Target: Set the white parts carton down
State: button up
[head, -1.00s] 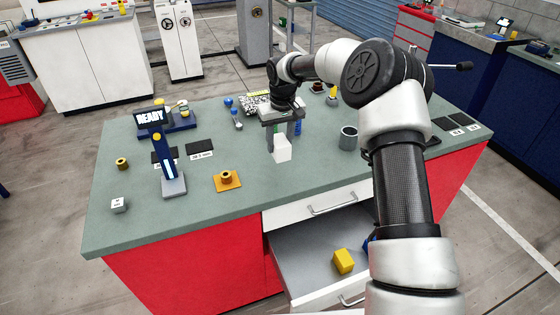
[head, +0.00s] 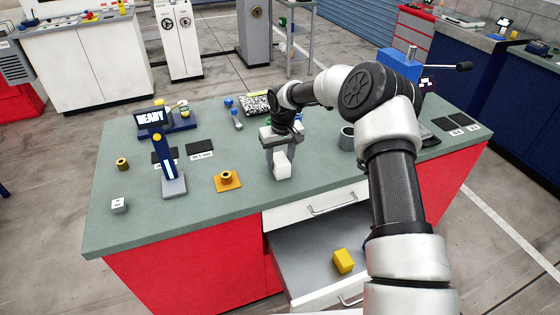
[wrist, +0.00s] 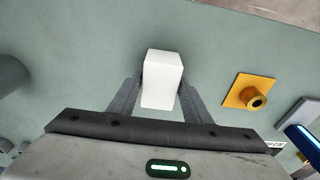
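The white parts carton (head: 282,166) is a small plain white box near the front middle of the workbench, behind the open drawer. My gripper (head: 281,153) is above it, with its fingers on either side. In the wrist view the carton (wrist: 162,78) sits between the two fingertips (wrist: 160,92), which meet its sides. I cannot tell whether its underside touches the bench top.
The green bench top (head: 215,200) is clear just around the carton. An orange plate with a spool (head: 227,181) lies to the left, with a READY display stand (head: 170,165) beyond. A grey cup (head: 347,138) stands right. The drawer below holds a yellow block (head: 343,261).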

jog(key=shift+o, duration=1.1)
